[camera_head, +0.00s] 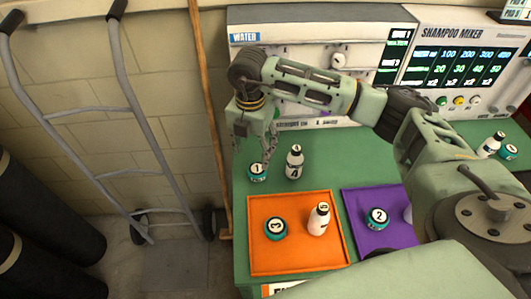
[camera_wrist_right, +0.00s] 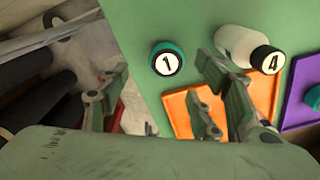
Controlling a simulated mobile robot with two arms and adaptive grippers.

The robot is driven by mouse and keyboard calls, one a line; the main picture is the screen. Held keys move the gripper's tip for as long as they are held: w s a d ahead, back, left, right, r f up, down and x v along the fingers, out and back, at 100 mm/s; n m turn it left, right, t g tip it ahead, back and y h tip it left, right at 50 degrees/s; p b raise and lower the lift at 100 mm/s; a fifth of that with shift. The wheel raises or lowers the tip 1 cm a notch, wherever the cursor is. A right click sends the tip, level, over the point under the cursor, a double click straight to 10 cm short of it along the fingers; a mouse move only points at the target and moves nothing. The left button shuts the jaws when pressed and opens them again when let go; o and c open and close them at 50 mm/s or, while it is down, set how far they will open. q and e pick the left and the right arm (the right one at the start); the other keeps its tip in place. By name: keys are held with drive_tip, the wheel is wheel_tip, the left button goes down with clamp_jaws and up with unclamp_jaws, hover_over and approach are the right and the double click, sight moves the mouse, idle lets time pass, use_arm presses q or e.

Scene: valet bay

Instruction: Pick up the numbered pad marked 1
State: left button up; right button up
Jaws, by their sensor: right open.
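The pad marked 1 (camera_head: 257,172) is a round teal pad with a white face. It sits on the green table near its left edge, beside the white bottle marked 4 (camera_head: 294,162). In the right wrist view the pad (camera_wrist_right: 167,60) lies beyond the gap between my fingers, with the bottle (camera_wrist_right: 245,45) to its right. My right gripper (camera_head: 258,152) points down, open and empty, just above the pad, and partly covers it in the head view. In the right wrist view the open fingers (camera_wrist_right: 163,100) are apart. My left gripper is not in view.
An orange tray (camera_head: 258,212) holds pad 3 (camera_head: 276,228) and a bottle marked 5 (camera_head: 319,218). A purple tray (camera_head: 358,233) holds pad 2 (camera_head: 377,217). Dispensing machines (camera_head: 385,25) stand behind. A hand truck (camera_head: 128,75) stands left of the table.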

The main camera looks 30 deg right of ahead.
sight(255, 168)
drive_tip(key=shift+f, duration=0.2)
drive_tip(key=f, duration=0.1)
drive_tip(key=s+f+p, duration=0.1)
drive_tip(key=f, duration=0.1)
drive_tip(key=shift+a+f+p, duration=0.15)
drive_tip(key=shift+p, duration=0.15)
drive_tip(key=f, duration=0.2)
drive_tip(key=shift+d+f+p, duration=0.2)
drive_tip(key=shift+f+p, duration=0.1)
drive_tip(key=shift+f, duration=0.45)
drive_tip(key=c, duration=0.4)
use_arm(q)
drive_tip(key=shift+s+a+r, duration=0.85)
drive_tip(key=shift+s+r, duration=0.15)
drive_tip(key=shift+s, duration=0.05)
use_arm(e)
drive_tip(key=c, duration=0.6)
